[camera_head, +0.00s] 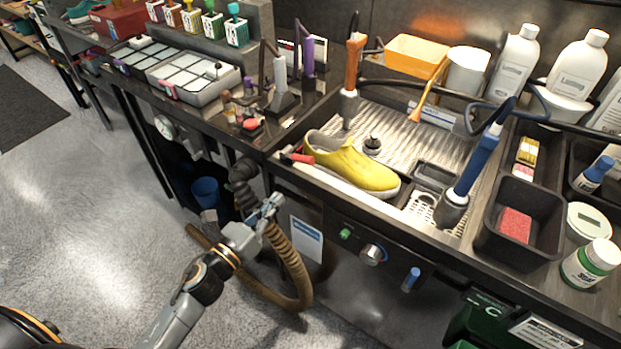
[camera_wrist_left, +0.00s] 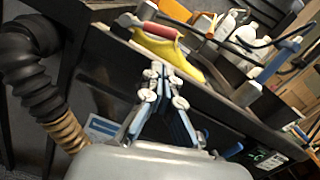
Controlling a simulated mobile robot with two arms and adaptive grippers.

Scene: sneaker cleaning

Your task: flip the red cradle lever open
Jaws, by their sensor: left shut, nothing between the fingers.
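The red cradle lever (camera_head: 297,158) sticks out at the left end of the sink, by the heel of a yellow sneaker (camera_head: 352,163). In the left wrist view the red lever (camera_wrist_left: 129,21) lies just beyond my fingertips, beside the yellow sneaker (camera_wrist_left: 165,45). My left gripper (camera_head: 272,203) is shut and empty, in front of the bench and below the lever, apart from it. It also shows in the left wrist view (camera_wrist_left: 157,72). The cradle under the sneaker is mostly hidden. My right gripper is in neither view.
A brown ribbed hose (camera_head: 292,262) hangs close beside my left gripper. The bench front carries a knob (camera_head: 372,254) and a blue handle (camera_head: 411,279). A blue brush tool (camera_head: 477,163) stands right of the sneaker. An orange-handled tool (camera_head: 353,65) stands behind it. Open floor lies left.

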